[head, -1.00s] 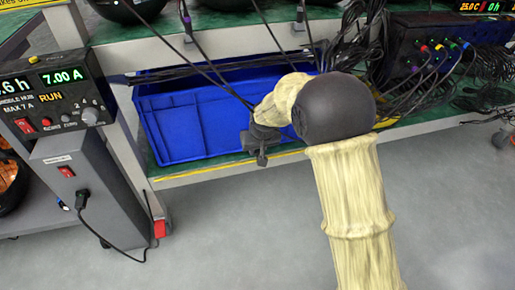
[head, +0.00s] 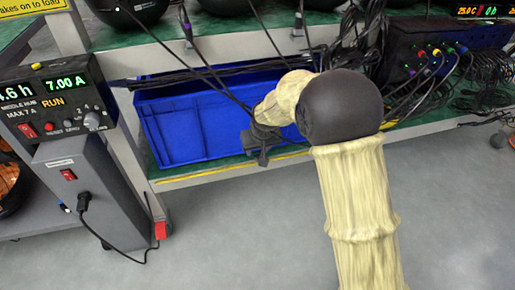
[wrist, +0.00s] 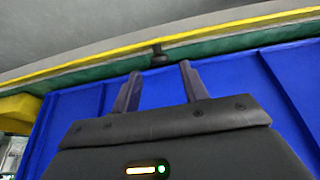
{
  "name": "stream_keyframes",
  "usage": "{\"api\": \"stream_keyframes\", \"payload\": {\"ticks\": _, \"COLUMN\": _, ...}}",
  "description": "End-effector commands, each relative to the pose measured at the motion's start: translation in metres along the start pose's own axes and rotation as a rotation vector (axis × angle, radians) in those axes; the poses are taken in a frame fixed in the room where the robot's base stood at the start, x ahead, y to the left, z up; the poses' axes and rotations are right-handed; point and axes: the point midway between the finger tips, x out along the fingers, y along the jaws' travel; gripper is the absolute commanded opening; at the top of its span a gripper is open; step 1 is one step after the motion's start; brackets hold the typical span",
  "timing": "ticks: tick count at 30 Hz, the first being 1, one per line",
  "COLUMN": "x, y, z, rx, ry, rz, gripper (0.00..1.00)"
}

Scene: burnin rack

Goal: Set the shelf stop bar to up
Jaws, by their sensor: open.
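My gripper (head: 262,158) hangs at the front edge of the lower shelf, in front of the blue bin. In the wrist view its two dark fingers (wrist: 160,70) are apart with nothing held between them. A small dark knob-like piece (wrist: 158,56) shows just beyond and between the fingertips, against the shelf edge; whether they touch it I cannot tell. A yellow strip (wrist: 90,65) runs along that edge and also shows in the head view (head: 210,175). I cannot tell for certain which piece is the stop bar or its position.
The blue bin (head: 195,125) stands on the lower shelf behind my gripper. Black cables (head: 222,78) hang down close to my wrist. A control unit (head: 60,105) stands at left and a cabled box (head: 425,50) at right. The floor in front is clear.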

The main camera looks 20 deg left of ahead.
Motion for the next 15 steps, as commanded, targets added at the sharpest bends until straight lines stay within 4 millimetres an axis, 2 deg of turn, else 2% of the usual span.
{"api": "stream_keyframes", "payload": {"ticks": 1, "x": -0.015, "y": 0.0, "z": -0.003, "rx": 0.0, "ry": 0.002, "rz": 0.0, "gripper": 0.44}}
{"api": "stream_keyframes", "payload": {"ticks": 15, "x": -0.11, "y": 0.0, "z": -0.003, "rx": 0.0, "ry": 0.002, "rz": 0.0, "gripper": 0.44}}
